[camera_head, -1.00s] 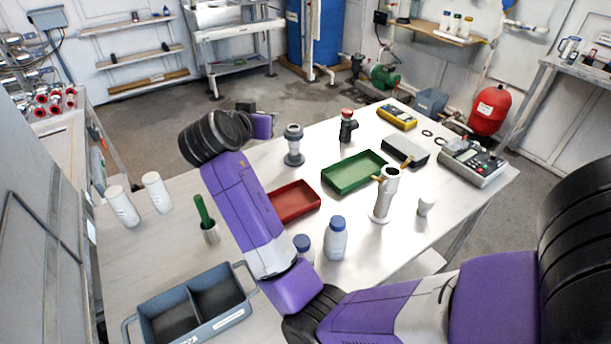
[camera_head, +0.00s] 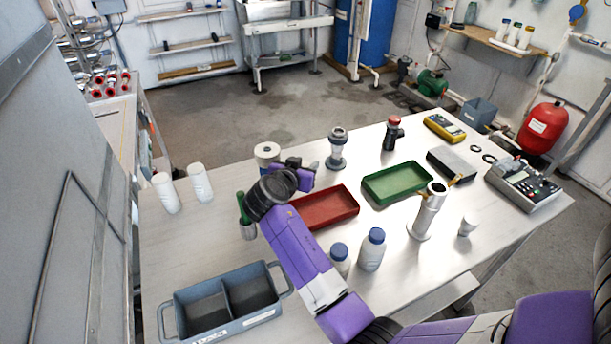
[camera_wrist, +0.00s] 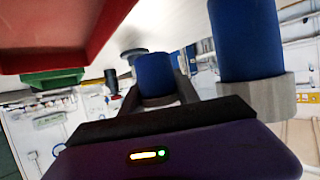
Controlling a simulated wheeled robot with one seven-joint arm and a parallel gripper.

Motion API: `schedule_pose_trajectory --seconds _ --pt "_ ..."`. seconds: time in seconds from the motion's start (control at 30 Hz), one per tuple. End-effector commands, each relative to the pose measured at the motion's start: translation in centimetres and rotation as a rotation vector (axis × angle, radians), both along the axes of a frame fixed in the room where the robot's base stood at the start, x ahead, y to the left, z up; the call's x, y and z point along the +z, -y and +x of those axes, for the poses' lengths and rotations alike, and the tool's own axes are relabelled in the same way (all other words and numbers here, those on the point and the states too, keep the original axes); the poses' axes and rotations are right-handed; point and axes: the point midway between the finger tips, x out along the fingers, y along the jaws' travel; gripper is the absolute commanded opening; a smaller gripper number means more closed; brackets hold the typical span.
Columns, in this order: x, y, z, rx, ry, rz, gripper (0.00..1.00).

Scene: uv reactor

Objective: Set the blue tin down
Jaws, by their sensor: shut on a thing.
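My gripper (camera_head: 293,163) is over the back left part of the table, left of the red tray. In the wrist view its fingers (camera_wrist: 158,99) are closed around a small blue tin (camera_wrist: 155,74) with a greyish end. In the head view the held tin is hidden by my gripper and wrist. I cannot tell whether it touches the tabletop (camera_head: 200,240). A second blue cylinder with a pale grey end (camera_wrist: 245,45) stands close beside my gripper in the wrist view; it seems to be the pale-topped cylinder (camera_head: 267,152) in the head view.
The red tray (camera_head: 352,208) and green tray (camera_head: 425,186) lie to the right. A grey pipe fitting (camera_head: 337,150) stands behind. A blue-grey two-part bin (camera_head: 240,325) is in front.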

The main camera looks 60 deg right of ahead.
Motion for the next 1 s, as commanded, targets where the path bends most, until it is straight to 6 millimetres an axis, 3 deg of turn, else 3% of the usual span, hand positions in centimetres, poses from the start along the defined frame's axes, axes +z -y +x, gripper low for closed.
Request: schedule_pose_trajectory --seconds 0.33,0.8,0.83,0.9,1.0 --pt "-4.0 0.0 0.0 0.000 -0.001 0.001 0.00" --pt "-4.8 0.0 0.0 0.001 0.001 0.000 0.00" --pt "-4.7 0.0 0.0 0.001 0.001 0.000 0.43" --pt "-4.7 0.0 0.0 0.001 0.001 0.000 0.57" --pt "-4.7 0.0 0.0 0.001 0.001 0.000 0.59"
